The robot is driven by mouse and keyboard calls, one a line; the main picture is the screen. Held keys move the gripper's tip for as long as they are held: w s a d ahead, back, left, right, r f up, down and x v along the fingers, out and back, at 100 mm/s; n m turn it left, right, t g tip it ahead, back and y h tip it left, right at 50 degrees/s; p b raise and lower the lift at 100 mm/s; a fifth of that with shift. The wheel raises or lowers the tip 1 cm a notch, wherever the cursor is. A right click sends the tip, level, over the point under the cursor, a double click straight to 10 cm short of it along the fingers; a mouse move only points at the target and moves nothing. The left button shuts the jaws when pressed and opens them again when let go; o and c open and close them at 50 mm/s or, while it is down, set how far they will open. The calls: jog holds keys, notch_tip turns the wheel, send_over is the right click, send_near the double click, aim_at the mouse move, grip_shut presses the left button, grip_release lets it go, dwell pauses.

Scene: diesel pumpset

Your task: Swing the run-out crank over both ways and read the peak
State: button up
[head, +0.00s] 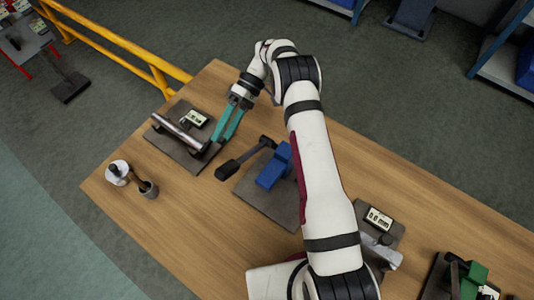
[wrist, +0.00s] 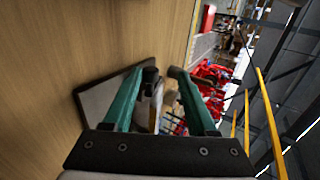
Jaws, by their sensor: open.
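A dark plate (head: 160,137) at the left of the table carries a silver shaft (head: 180,132) lying across it and a small gauge with a pale display (head: 194,119). The gauge's reading is too small to make out. My gripper (head: 224,138) has two teal fingers, apart, at the right end of this plate near the shaft's end. In the wrist view the open fingers (wrist: 163,74) have dark tips, with the plate (wrist: 95,98) behind the left one. A pale part shows between the fingers. I cannot tell the crank's handle clearly, nor whether a finger touches it.
A blue block (head: 274,168) with a dark-handled lever stands on a plate right of my gripper. A gauge reading about 0.0 mm (head: 378,218) and a green fixture (head: 473,280) are farther right.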

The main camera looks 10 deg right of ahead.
jog(key=s+a+r+t+h, duration=0.3)
jog(key=s+a+t+h, duration=0.1)
jog(key=t+h, duration=0.3)
notch_tip(320, 180, up, 16)
jog(key=w+d, duration=0.2)
jog(key=s+d+m, duration=0.5)
jog(key=s, duration=0.4)
jog(key=s+d+m+t, duration=0.1)
jog(key=s+d+m, duration=0.4)
jog(key=s, duration=0.3)
jog(key=shift+s+m, duration=0.3)
jog(key=shift+s, duration=0.1)
jog(key=shift+d, duration=0.1)
